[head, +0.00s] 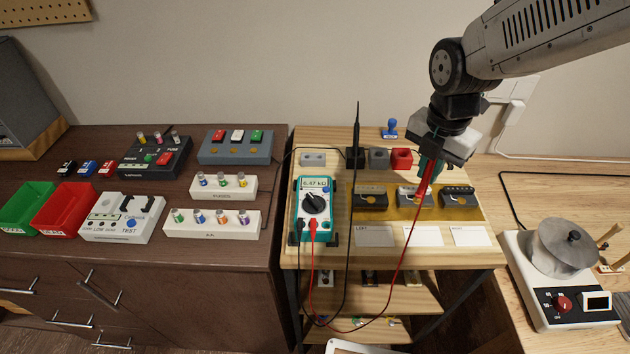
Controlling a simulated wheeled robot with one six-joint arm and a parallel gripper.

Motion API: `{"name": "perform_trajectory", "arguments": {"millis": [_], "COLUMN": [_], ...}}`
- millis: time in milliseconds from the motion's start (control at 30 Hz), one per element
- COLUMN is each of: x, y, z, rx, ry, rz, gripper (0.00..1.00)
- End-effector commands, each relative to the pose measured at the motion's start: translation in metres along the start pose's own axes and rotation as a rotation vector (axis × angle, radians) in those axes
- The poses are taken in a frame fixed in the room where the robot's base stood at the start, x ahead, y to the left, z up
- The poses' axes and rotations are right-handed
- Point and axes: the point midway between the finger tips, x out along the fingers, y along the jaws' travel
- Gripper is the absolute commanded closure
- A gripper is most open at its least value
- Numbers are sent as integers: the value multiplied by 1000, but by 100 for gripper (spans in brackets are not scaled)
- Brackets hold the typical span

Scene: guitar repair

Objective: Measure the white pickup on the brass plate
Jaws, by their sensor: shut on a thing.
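The brass plate (393,212) lies on the light wooden bench with three pickups in a row. The white pickup (405,197) is the middle one, between two dark pickups (371,201) (459,201). My gripper (430,164) is shut on the red probe (424,182) above the white pickup. The probe's tip reaches down at this pickup; its exact contact point is too small to tell. The teal multimeter (305,225) stands at left, its display reading about 6.47 kΩ. The black probe (357,125) stands upright in a black holder (354,160).
A grey block (378,158) and red block (401,159) stand behind the plate. Cards (374,237) (423,237) (471,237) lie in front. The red lead (392,290) and black lead (348,270) hang over the front edge. A pot (560,250) stands at right.

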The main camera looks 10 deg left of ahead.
Motion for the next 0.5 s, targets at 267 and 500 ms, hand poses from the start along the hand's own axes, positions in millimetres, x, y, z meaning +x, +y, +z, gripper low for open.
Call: {"name": "perform_trajectory", "arguments": {"millis": [267,500], "x": [-5,-27], "y": [0,0], "z": [0,1], "rx": [0,0], "ry": [1,-1], "rz": [-1,2], "gripper": [100,100]}}
